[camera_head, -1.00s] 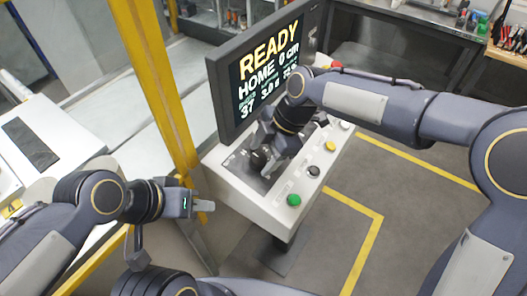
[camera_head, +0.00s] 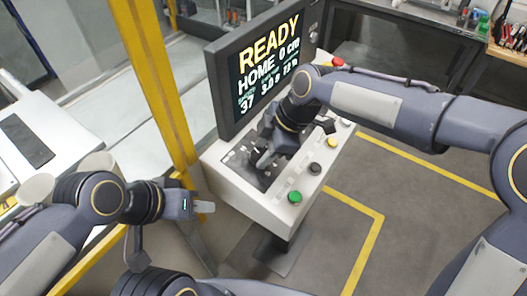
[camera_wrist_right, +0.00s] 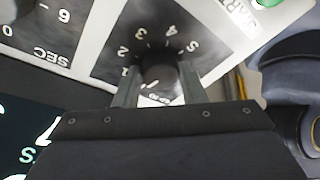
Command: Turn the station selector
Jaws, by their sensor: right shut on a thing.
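The station selector is a black knob (camera_wrist_right: 160,73) on a dark dial plate with white numbers 1 to 5, seen upside down in the right wrist view. My right gripper (camera_wrist_right: 158,90) has one finger on each side of the knob and is shut on it. In the head view my right gripper (camera_head: 262,163) reaches down to the console's dark panel and hides most of the selector. Its exact setting is hard to read. My left gripper (camera_head: 204,207) hangs left of the console, apart from it; its finger gap is not clear.
The white console (camera_head: 228,190) carries a screen (camera_head: 266,67) reading READY and HOME. Green (camera_head: 295,197), black (camera_head: 315,168) and yellow (camera_head: 332,143) buttons line its right side, with a red one (camera_head: 338,62) at the back. A yellow post (camera_head: 158,90) stands left.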

